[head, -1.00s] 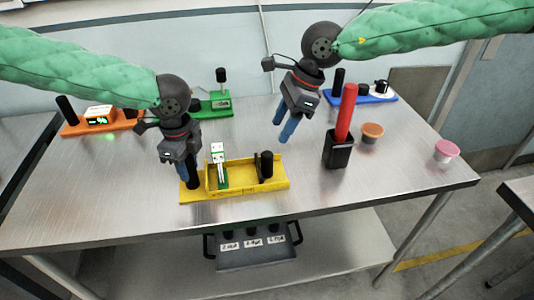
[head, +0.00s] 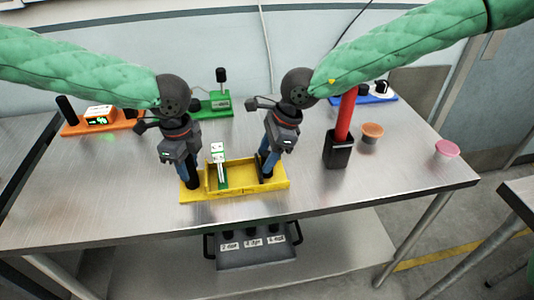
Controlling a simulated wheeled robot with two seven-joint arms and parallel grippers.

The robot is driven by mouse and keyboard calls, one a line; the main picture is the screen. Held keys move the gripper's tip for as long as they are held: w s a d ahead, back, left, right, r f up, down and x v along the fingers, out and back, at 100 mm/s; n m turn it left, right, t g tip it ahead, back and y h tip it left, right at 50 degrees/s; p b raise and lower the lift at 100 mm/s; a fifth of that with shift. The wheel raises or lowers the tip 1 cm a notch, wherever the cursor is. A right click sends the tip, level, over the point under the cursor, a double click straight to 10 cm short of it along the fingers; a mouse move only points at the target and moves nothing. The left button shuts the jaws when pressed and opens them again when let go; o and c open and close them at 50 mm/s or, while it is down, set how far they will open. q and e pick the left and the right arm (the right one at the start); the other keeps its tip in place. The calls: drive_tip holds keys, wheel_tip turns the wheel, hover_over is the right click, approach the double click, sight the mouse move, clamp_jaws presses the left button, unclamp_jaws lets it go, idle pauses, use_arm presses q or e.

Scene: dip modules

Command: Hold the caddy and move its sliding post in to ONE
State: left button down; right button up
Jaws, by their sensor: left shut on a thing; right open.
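The yellow caddy (head: 236,194) lies near the middle of the table. A green and white module (head: 219,168) stands inside it, left of centre. My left gripper (head: 188,176) is shut on the black handle (head: 194,185) at the caddy's left end. The black sliding post (head: 265,181) is in the right part of the caddy, mostly hidden by my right gripper. My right gripper (head: 268,166) is open, pointing down with its blue fingers at the post. I cannot tell whether they touch it. The marks on the caddy's front wall are too small to read.
A black holder with a red rod (head: 338,152) stands right of the caddy, near my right arm. Orange (head: 372,131) and pink (head: 446,149) cups are further right. Orange (head: 92,124), green (head: 214,105) and blue (head: 372,98) devices line the back. The front left table is clear.

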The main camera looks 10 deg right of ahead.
sight(266, 153)
drive_tip(key=shift+c, duration=0.4)
clamp_jaws()
drive_tip(key=shift+a, duration=2.5)
drive_tip(key=shift+o, duration=0.4)
unclamp_jaws()
drive_tip(key=shift+d+r, duration=0.1)
drive_tip(key=v, duration=1.2)
